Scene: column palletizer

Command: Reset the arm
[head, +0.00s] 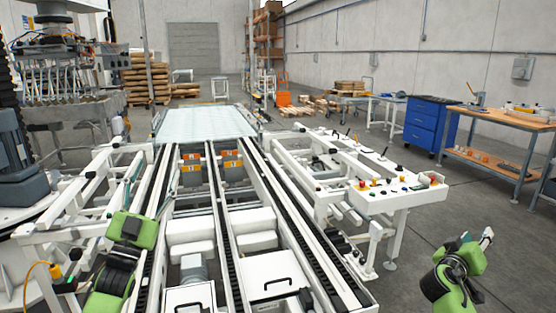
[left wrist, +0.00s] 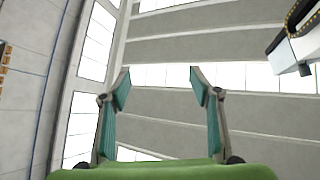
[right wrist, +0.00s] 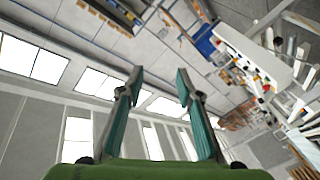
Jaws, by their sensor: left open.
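My left arm is green and black and comes in at the lower left of the head view, over the left side of the conveyor. My left gripper (head: 151,186) points up; in the left wrist view its two teal-padded fingers (left wrist: 160,85) stand apart with nothing between them, the ceiling behind. My right arm is at the lower right of the head view, over bare floor. My right gripper (head: 477,238) has its fingers apart; in the right wrist view the gap between the fingertips (right wrist: 158,82) is empty, with wall and windows behind.
The conveyor frame (head: 265,180) fills the middle, with a pale plate (head: 205,124) at its far end. A control panel (head: 382,200) with coloured buttons stands between conveyor and right arm. A blue cabinet (head: 430,122) and a workbench (head: 505,120) are at right. Floor around the right arm is clear.

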